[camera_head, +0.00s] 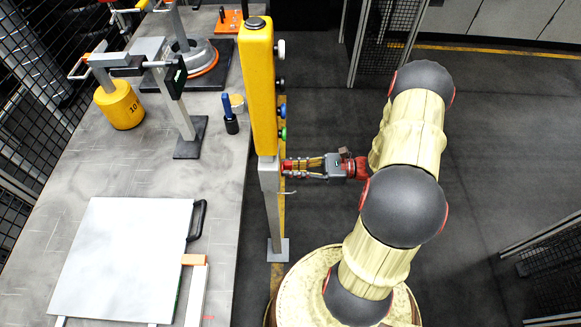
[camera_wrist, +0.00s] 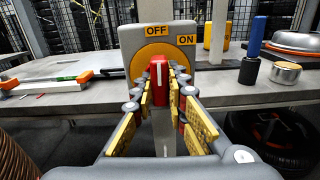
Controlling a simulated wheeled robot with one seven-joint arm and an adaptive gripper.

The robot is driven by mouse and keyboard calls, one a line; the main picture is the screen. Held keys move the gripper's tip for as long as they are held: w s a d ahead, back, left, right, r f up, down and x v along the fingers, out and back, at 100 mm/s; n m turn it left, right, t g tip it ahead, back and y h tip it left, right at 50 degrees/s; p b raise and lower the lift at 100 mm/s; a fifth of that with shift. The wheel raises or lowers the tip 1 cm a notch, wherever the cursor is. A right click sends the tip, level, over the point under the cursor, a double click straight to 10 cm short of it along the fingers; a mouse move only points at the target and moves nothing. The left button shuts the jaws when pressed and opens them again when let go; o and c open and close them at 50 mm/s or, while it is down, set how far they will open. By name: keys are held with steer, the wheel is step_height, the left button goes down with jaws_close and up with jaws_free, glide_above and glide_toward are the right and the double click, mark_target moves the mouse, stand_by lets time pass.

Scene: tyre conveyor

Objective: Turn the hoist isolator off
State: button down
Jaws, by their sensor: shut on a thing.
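The hoist isolator is a grey box (camera_wrist: 128,63) with a yellow round plate and a red handle (camera_wrist: 158,68). In the wrist view the handle stands about upright with its white mark near the top, below the OFF label (camera_wrist: 157,31). The ON label (camera_wrist: 187,40) is up and to the right of it. My gripper (camera_wrist: 160,85) has its yellow-padded fingers on both sides of the red handle and is shut on it.
A yellow control box (camera_head: 258,90) with several side buttons tops the grey post (camera_head: 272,215). Left of it is a grey bench (camera_head: 225,200) with a white panel (camera_head: 125,255), a yellow weight (camera_head: 119,106) and a blue-handled tool (camera_head: 229,112). Dark floor lies open to the right.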

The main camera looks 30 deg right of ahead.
steer(key=shift+n, duration=0.3)
steer(key=c, duration=1.8)
jaws_free()
steer(key=shift+o, duration=0.2)
steer(key=shift+d, duration=0.1)
steer(key=v, duration=1.2)
